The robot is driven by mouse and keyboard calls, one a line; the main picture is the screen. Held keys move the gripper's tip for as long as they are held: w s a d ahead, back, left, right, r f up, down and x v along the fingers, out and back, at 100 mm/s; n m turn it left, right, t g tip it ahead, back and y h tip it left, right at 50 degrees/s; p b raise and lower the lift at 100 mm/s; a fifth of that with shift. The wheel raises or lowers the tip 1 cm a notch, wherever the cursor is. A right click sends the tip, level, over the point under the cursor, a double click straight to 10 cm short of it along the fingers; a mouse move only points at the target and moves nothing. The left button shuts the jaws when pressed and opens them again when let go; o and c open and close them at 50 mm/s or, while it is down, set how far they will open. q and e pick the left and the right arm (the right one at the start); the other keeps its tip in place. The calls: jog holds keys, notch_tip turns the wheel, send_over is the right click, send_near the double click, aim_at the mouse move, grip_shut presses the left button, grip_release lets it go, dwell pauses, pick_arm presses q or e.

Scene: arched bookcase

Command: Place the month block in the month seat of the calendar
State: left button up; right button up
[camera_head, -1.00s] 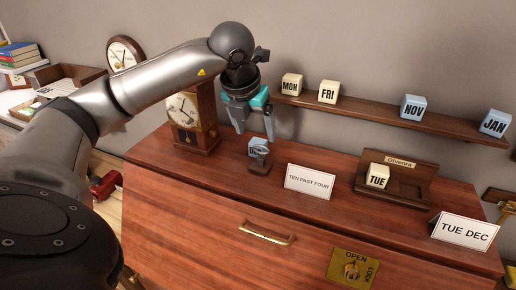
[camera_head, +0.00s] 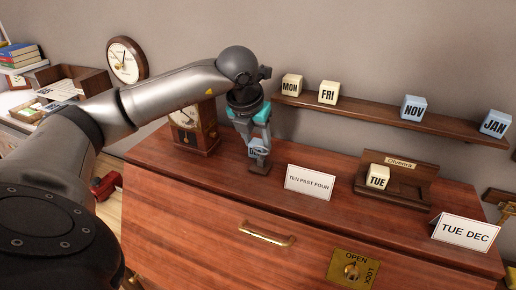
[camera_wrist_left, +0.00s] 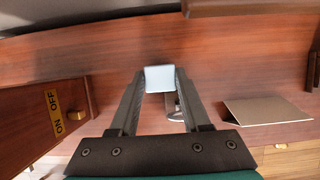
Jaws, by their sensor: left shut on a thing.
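A light blue month block (camera_head: 258,145) is between the fingers of my left gripper (camera_head: 258,153), above a small dark wooden stand (camera_head: 259,168) on the cabinet top. The block also shows in the left wrist view (camera_wrist_left: 159,78) between the fingertips. My left gripper is shut on it; the fingers hide most of its lettering. I cannot tell whether the block still touches the stand. The calendar (camera_head: 405,186) stands to the right, with a cream TUE block (camera_head: 378,177) in its left seat and an open recess beside it. My right gripper is not in view.
A card reading TUE DEC (camera_head: 464,232) stands in front of the calendar. A card reading TEN PAST FOUR (camera_head: 310,182) stands between gripper and calendar. A wooden clock (camera_head: 194,130) is left of the gripper. A wall shelf (camera_head: 390,119) holds MON, FRI, NOV and JAN blocks.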

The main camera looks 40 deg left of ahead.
pick_arm(q)
grip_shut()
